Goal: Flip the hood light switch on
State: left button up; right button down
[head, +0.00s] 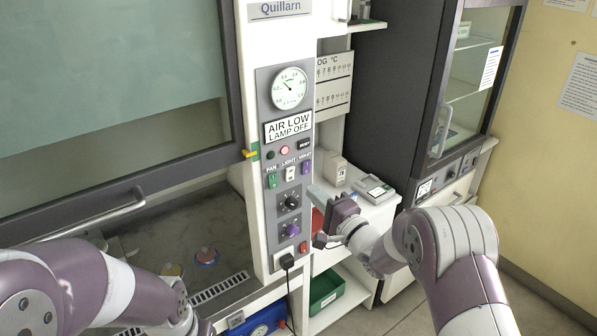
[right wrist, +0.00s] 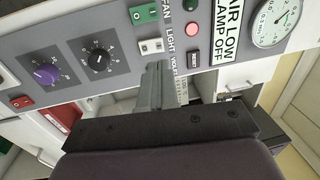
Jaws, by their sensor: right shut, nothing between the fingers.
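The hood light switch (head: 290,173) is a small white rocker under the word LIGHT on the grey control panel (head: 262,215). It sits between the green fan switch (head: 272,181) and the violet switch (head: 306,167). The panel's display (head: 288,127) reads AIR LOW, LAMP OFF. My right gripper (head: 318,192) is shut and empty, just right of the panel. In the right wrist view the shut fingertips (right wrist: 159,68) appear just below the white light switch (right wrist: 150,46); I cannot tell whether they touch the panel. My left arm is at lower left, its gripper out of view.
Below the switches are a black knob (head: 289,200), a violet knob (head: 291,230) and a red button (head: 303,247). The glass sash (head: 110,80) is left of the panel. A white cabinet (head: 385,215) with small instruments stands behind my right gripper.

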aim_at(291, 170)
jog(key=p+x, duration=0.2)
jog(key=x, duration=0.4)
jog(key=shift+w+a+r+p, duration=0.15)
jog(key=shift+w+a+p, duration=0.05)
jog(key=shift+w+p, duration=0.15)
jog(key=shift+w+a, duration=0.1)
jog(key=shift+w, duration=0.05)
jog(key=shift+w+a, duration=0.1)
